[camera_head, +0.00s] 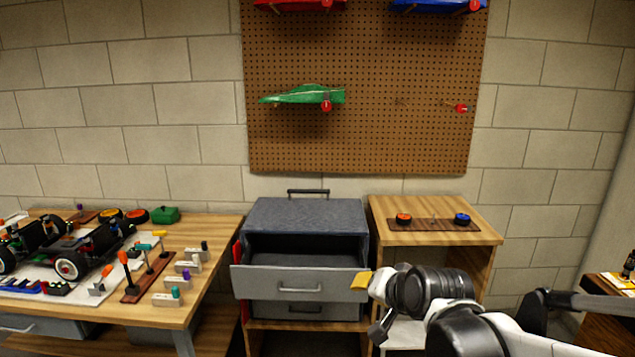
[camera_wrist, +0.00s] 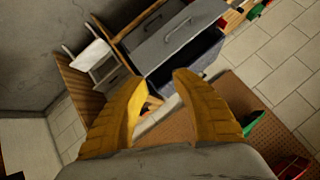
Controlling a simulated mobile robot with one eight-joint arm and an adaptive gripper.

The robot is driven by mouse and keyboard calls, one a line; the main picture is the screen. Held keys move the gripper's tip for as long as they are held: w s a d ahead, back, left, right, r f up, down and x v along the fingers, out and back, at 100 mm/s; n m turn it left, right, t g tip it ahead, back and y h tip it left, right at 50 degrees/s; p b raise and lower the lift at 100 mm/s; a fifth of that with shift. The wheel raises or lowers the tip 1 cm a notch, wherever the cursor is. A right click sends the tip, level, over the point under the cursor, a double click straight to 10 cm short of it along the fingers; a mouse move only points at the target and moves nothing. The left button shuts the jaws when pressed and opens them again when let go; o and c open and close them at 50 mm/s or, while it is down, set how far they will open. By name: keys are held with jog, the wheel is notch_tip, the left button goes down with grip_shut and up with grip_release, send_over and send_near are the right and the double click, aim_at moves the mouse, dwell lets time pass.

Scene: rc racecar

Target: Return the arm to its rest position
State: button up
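My gripper (camera_wrist: 161,80) shows two yellow fingers in the wrist view, spread apart with nothing between them. In the head view my gripper (camera_head: 361,281) is at the lower right of centre, its yellow fingertips by the right front of the open drawer. My arm stretches in from the lower right corner, with its white and black links bent low. The rear part of my arm is cut off by the picture's edge.
The grey cabinet (camera_head: 305,215) has its upper drawer (camera_head: 290,283) pulled out. A wooden side table (camera_head: 487,237) holds a board with two knobs. The left workbench (camera_head: 225,228) carries car chassis and tools. A pegboard (camera_head: 375,130) with car bodies hangs behind.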

jog(key=s+d+f+n+g+h, duration=0.1)
jog(key=s+d, duration=0.3)
jog(key=s, duration=0.6)
jog(key=s+d+f+n+g+h, duration=0.1)
jog(key=s+d+f+n+g, duration=0.1)
jog(key=s, duration=0.9)
jog(key=shift+d+n+h, duration=0.3)
jog(key=shift+d+n, duration=0.4)
jog(key=shift+d, duration=0.3)
